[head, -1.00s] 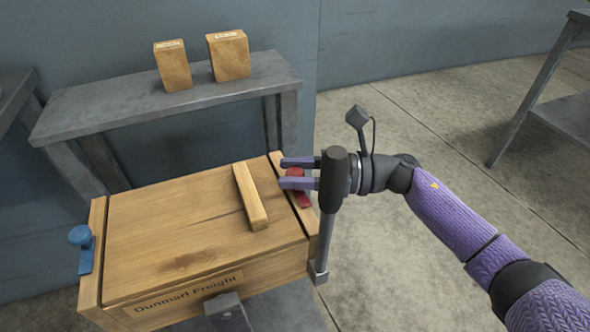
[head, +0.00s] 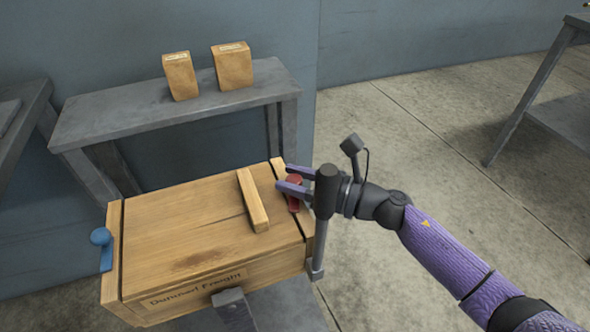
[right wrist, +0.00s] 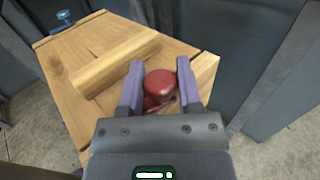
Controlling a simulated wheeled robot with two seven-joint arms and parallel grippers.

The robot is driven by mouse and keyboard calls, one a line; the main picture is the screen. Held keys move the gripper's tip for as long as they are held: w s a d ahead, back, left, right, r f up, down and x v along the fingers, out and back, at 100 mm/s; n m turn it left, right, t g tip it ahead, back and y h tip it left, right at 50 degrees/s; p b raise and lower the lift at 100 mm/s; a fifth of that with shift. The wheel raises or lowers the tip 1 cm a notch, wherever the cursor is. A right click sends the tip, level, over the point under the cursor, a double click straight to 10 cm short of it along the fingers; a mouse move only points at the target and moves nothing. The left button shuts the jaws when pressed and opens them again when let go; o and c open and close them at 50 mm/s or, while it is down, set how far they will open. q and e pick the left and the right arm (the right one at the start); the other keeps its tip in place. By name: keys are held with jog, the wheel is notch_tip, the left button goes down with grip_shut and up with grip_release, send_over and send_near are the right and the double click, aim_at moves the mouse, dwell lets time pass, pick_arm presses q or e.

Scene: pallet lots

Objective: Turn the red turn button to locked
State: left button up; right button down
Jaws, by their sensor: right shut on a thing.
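The red turn button (head: 294,181) sits on the right end rail of the wooden crate (head: 190,262), partly hidden by my right gripper (head: 282,178) in the head view. In the right wrist view its round red knob (right wrist: 159,84) lies between the two purple fingers of the gripper (right wrist: 160,78), which are shut on it. The button's red plate runs along the rail toward the front in the head view. A blue turn button (head: 101,237) is on the crate's left end rail. My left gripper is not in view.
A wooden bar (head: 253,200) lies across the crate lid near the red button. A grey bench (head: 130,120) behind holds two small cartons (head: 181,76) (head: 232,66). A grey pole with a black grip (head: 320,250) stands at the crate's right front.

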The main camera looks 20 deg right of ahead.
jog(key=shift+m+t+h+p, duration=0.65)
jog(key=shift+m+t+h, duration=0.15)
jog(key=shift+t+h, duration=0.1)
jog(key=shift+c, duration=1.5)
grip_release()
jog(key=shift+s+d, duration=0.1)
